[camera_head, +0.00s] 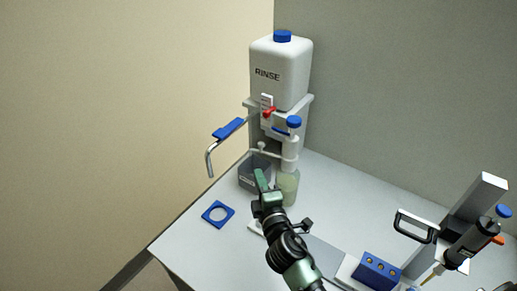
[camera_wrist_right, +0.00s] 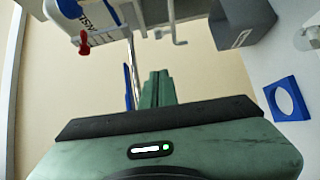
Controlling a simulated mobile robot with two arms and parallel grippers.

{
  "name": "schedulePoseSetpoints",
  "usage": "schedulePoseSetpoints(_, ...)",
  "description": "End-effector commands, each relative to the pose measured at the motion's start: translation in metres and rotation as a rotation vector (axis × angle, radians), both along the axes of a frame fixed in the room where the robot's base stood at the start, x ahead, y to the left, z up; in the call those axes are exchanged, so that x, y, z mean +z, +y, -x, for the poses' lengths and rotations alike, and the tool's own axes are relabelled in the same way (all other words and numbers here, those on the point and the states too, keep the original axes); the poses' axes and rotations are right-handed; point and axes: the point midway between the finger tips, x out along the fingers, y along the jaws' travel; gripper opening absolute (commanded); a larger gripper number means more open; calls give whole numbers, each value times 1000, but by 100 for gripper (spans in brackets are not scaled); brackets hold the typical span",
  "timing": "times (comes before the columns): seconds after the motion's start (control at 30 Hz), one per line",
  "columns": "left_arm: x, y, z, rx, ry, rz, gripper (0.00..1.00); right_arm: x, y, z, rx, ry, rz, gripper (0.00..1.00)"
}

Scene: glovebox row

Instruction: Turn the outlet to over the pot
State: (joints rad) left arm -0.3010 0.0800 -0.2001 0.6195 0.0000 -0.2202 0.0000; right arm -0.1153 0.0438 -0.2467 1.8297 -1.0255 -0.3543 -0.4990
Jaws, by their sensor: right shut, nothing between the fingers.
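The outlet is a bent silver pipe (camera_head: 209,160) with a blue grip (camera_head: 228,129), swung out to the left from the red tap (camera_head: 268,112) on the white RINSE tank (camera_head: 281,75). Its down-turned end hangs left of the grey square pot (camera_head: 250,180), not over it. In the right wrist view the pipe (camera_wrist_right: 132,70) and blue grip (camera_wrist_right: 126,80) stand just left of my fingers, and the pot (camera_wrist_right: 240,30) is at upper right. My right gripper (camera_head: 259,175) is shut and empty, in front of the pot and partly hiding it. My left gripper is not in view.
A bottle with pale liquid (camera_head: 289,187) stands right of the pot under a blue-capped dispenser (camera_head: 293,123). A blue square ring (camera_head: 218,214) lies on the table at front left. A blue block (camera_head: 376,271) and a pipette on a stand (camera_head: 470,240) are at right.

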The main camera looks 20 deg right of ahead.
Motion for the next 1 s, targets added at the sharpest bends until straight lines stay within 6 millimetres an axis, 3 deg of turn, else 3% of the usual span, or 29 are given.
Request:
schedulePoseSetpoints(0.37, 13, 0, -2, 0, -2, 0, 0, -1, -6, -81, -2, -1, 1, 0)
schedulePoseSetpoints(0.6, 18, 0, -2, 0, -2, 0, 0, -4, -30, -98, -1, -1, 1, 0)
schedulePoseSetpoints(1.0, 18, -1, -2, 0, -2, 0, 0, -5, -34, -102, 0, -1, 0, 0)
